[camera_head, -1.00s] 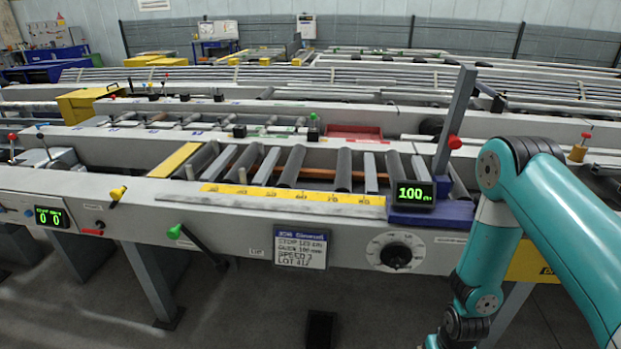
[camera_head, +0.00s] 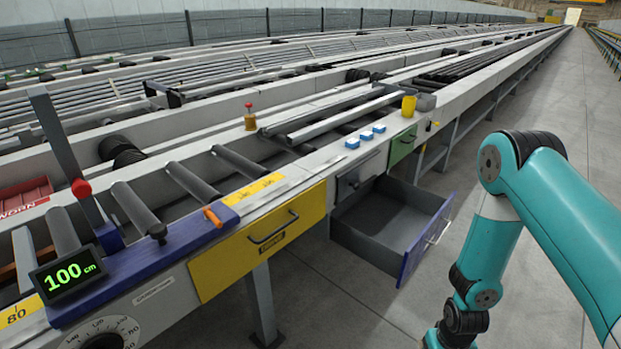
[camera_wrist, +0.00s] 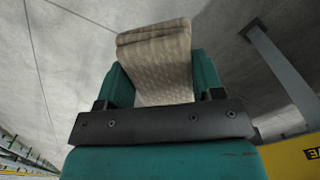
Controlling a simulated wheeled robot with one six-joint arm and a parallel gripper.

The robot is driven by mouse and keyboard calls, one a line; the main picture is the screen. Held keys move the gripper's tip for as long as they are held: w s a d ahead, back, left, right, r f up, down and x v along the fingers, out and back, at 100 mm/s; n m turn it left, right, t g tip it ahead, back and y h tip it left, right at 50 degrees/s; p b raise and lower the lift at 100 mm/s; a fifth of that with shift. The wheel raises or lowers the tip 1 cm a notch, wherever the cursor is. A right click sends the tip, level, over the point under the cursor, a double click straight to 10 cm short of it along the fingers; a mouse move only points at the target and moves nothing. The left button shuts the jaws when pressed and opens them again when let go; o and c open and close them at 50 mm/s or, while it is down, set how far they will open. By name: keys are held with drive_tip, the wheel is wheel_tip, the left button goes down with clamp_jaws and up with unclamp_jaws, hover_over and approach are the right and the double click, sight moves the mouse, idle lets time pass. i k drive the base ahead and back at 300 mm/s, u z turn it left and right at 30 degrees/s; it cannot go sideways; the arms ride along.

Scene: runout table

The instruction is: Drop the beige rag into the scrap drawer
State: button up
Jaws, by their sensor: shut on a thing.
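The beige rag (camera_wrist: 155,50), folded and textured, is between the teal fingers of my gripper (camera_wrist: 162,82) in the wrist view, over bare grey floor. My gripper is shut on it. The head view shows my teal arm at the right, but the gripper and rag are below its edge. An open drawer (camera_head: 375,255) with a blue front and grey inside sticks out from the table; its visible floor looks empty. A yellow drawer (camera_head: 240,262) left of it and a green drawer (camera_head: 402,147) beyond it look shut. I cannot read which is the scrap drawer.
Blue blocks (camera_head: 366,136), a yellow cup (camera_head: 409,106) and an orange-handled tool (camera_head: 213,218) lie on the table edge. A table leg (camera_head: 262,305) stands under the yellow drawer.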

sight(396, 230)
drive_tip(key=z, duration=1.65)
drive_tip(key=i, duration=3.55)
drive_tip(key=u, duration=3.75)
